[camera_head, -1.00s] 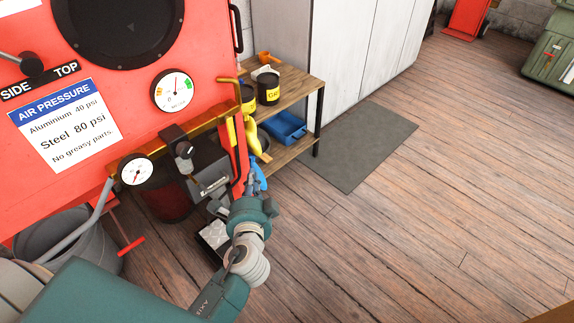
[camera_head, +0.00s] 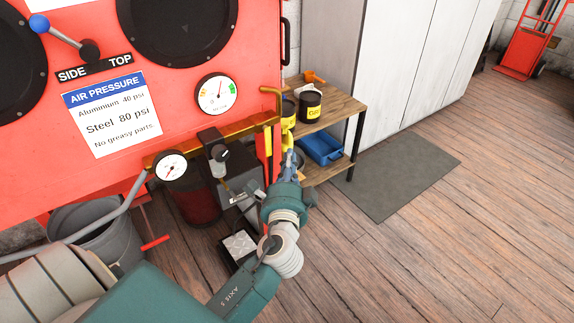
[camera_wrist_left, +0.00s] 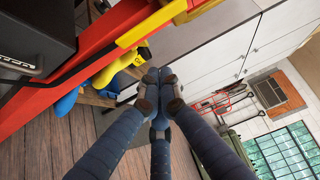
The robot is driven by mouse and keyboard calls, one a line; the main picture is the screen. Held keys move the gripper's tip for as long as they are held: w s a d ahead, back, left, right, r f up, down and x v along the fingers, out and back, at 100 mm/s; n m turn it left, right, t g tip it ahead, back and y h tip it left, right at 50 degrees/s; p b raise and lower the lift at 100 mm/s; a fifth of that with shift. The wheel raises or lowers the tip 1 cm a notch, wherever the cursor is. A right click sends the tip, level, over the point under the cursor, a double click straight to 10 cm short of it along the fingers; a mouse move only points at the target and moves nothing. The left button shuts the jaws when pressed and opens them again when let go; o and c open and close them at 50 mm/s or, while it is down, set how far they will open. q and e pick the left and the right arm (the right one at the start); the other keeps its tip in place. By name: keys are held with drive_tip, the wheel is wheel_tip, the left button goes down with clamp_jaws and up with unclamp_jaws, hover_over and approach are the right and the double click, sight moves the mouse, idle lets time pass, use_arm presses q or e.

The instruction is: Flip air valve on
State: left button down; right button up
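The red cabinet (camera_head: 190,82) carries the air pressure sign (camera_head: 112,112), an upper gauge (camera_head: 218,94) and a lower gauge (camera_head: 171,167). Beside the lower gauge is a black-knobbed fitting (camera_head: 217,152); I cannot tell for certain which part is the air valve. My left gripper (camera_head: 290,160) is just right of the cabinet's lower corner, over the lower end of a yellow part (camera_head: 287,135). In the left wrist view, its dark blue fingers (camera_wrist_left: 159,90) meet at the tips with nothing visible between them. A yellow object (camera_wrist_left: 120,66) lies beyond, left of the fingertips. My right gripper is out of view.
A wooden shelf (camera_head: 343,107) with a black can (camera_head: 310,105) and a blue tray (camera_head: 322,149) stands right of the cabinet. A grey bucket (camera_head: 100,240) is at lower left. A grey mat (camera_head: 405,175) and open plank floor lie to the right.

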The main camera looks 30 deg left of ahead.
sight(267, 141)
use_arm(q)
drive_tip(key=a, duration=0.2)
drive_tip(key=w+a, duration=0.1)
drive_tip(key=a, duration=0.1)
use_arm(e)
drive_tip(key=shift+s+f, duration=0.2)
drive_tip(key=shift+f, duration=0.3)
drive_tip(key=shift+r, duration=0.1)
use_arm(q)
drive_tip(key=shift+w, duration=0.1)
